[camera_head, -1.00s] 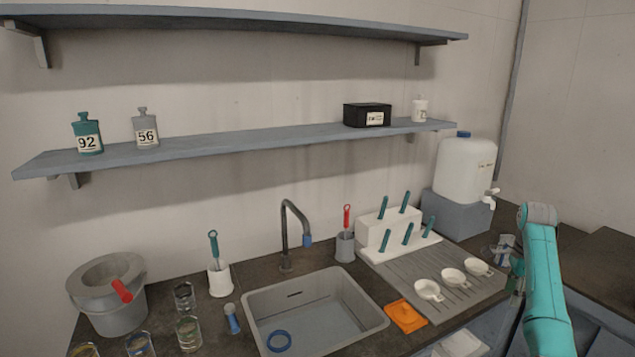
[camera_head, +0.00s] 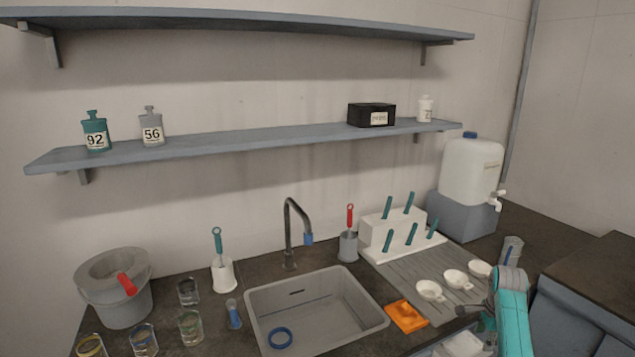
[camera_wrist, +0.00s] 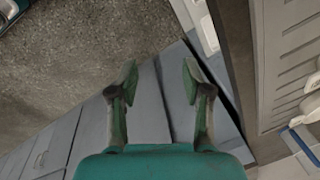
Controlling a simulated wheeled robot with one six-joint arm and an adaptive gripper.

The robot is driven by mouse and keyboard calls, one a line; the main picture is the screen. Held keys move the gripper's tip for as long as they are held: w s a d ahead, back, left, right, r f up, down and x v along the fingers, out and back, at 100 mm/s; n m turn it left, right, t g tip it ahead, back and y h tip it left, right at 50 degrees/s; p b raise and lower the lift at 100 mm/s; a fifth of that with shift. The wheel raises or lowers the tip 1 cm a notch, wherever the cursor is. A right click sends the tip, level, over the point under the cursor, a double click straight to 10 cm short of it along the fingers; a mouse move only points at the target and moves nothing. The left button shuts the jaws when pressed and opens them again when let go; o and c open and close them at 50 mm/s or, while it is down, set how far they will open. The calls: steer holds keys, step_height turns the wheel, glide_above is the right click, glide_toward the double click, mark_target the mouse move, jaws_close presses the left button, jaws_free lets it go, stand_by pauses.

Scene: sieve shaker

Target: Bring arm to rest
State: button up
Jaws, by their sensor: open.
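My arm shows at the lower right in the head view, in front of the counter's right part. My gripper (camera_wrist: 160,82) is open and empty in the wrist view, its two fingers spread apart. It points down past the front of grey cabinets (camera_wrist: 85,130), with the speckled floor (camera_wrist: 90,50) below. In the head view my gripper's fingers are mostly hidden or too small to tell.
A water tank (camera_head: 470,172) stands behind. The air above the sink is free.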

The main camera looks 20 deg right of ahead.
steer(key=s+a+f+n+t+h, duration=0.1)
steer(key=s+a+f+n, duration=0.15)
steer(key=a+f, duration=0.55)
steer(key=s+a+f+n+t, duration=0.1)
steer(key=a+f+n+t, duration=0.15)
steer(key=a+f, duration=0.6)
steer(key=s+a+f+n+t, duration=0.1)
steer(key=s+a+f+n, duration=0.2)
steer(key=s+a, duration=0.4)
steer(key=s+a+f+n+t, duration=0.25)
steer(key=s+a, duration=0.25)
steer(key=a, duration=0.3)
steer(key=s+a+r+n+t, duration=0.1)
steer(key=s+a+r+n, duration=0.3)
steer(key=s, duration=0.4)
steer(key=s+a+r+n+t, duration=0.2)
steer(key=s+a+r, duration=0.2)
steer(key=s+a, duration=0.35)
steer(key=s+a+r+n+t+y, duration=0.1)
steer(key=s+a+r+n, duration=0.1)
steer(key=s+r, duration=0.5)
steer(key=s+a+r+n+t+y, duration=0.1)
steer(key=s+r+n, duration=0.3)
steer(key=r, duration=0.9)
steer(key=s+a+t, duration=0.1)
steer(key=s, duration=0.1)
steer(key=shift+s+a+r, duration=0.2)
steer(key=shift+s+r, duration=0.15)
